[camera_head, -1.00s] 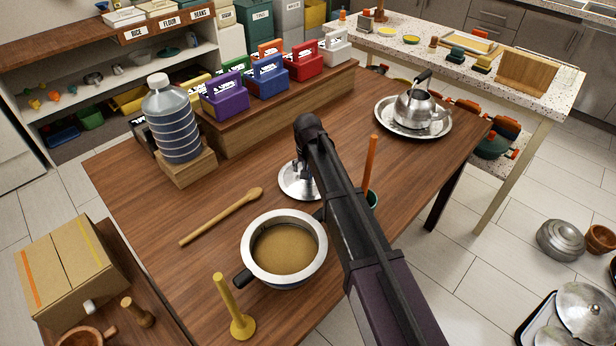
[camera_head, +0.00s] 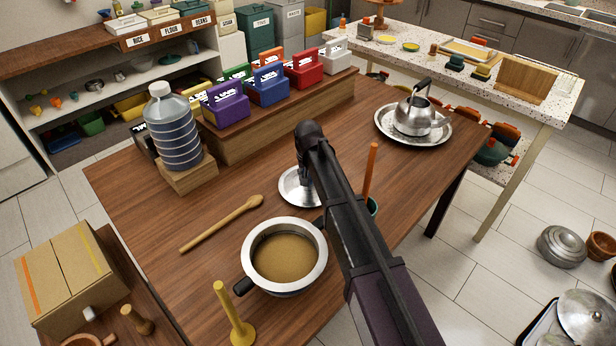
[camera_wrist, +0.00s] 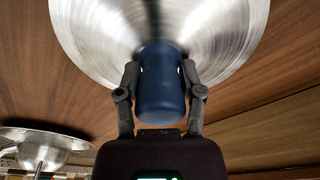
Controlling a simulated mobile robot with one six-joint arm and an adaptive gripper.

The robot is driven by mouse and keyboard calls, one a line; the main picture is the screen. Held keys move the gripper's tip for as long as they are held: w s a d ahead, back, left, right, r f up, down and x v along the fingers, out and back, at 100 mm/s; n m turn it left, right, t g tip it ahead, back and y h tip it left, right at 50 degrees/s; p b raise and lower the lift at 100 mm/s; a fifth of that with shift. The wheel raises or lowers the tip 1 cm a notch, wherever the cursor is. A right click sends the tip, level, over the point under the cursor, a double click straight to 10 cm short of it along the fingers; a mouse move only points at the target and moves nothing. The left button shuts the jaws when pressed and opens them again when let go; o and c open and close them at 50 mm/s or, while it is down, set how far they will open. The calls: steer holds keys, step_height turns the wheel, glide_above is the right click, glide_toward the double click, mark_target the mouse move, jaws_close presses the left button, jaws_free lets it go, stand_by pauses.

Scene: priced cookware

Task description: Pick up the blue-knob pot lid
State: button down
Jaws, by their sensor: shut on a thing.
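The pot lid is a shiny silver disc (camera_head: 293,190) on the wooden table, behind the open pot in the head view. Its blue knob (camera_wrist: 160,88) stands out in the wrist view, with the brushed metal lid (camera_wrist: 95,35) beyond it. My gripper (camera_wrist: 159,75) is shut on the blue knob, one finger on each side. In the head view my gripper (camera_head: 304,178) is over the lid, and my arm hides the knob and part of the lid. I cannot tell any gap between lid and table.
A pot (camera_head: 318,262) with brown contents stands in front of the lid. A wooden spoon (camera_head: 222,222) lies left of it. A yellow stand (camera_head: 240,330), a bottle (camera_head: 172,130) on a block, coloured caddies on a riser and a kettle (camera_head: 414,116) on a tray surround it.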

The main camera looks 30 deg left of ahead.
steer(key=shift+r+p, duration=4.65)
steer(key=shift+r, duration=0.2)
steer(key=shift+r+p, duration=0.35)
steer(key=shift+s+a, duration=0.1)
